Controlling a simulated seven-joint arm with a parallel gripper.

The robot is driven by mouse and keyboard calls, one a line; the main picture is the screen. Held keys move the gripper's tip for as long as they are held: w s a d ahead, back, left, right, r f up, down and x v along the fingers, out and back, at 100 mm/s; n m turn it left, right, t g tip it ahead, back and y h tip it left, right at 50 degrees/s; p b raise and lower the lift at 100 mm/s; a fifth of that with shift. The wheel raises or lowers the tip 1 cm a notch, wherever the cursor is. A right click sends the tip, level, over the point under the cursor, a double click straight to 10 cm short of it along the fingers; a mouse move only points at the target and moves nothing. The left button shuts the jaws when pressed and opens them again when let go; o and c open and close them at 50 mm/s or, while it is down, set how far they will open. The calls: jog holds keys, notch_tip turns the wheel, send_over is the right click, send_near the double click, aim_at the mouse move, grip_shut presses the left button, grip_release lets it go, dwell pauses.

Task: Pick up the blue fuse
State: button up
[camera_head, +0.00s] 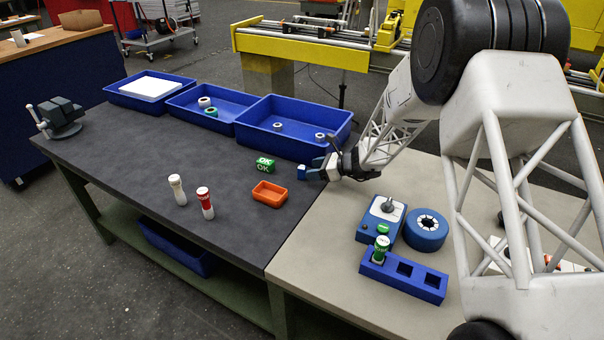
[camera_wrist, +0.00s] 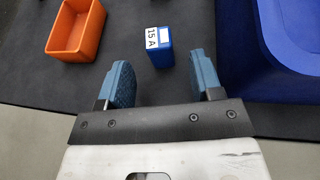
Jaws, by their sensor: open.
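The blue fuse (camera_wrist: 159,46) is a small block with a white label reading "15 A". It stands on the dark table mat, ahead of my gripper and between the lines of its two fingers in the wrist view. My gripper (camera_wrist: 160,85) is open and empty, with blue finger pads on both sides.
A large blue bin (camera_head: 293,147) stands just behind. White and red cylinders (camera_head: 205,203) stand front left. A blue socketed block (camera_head: 403,277) is at right.

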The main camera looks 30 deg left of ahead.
aim_at(302, 171)
jog(key=shift+a, duration=0.1)
jog(key=shift+x, duration=2.55)
jog(key=shift+c, duration=0.2)
jog(key=c, duration=1)
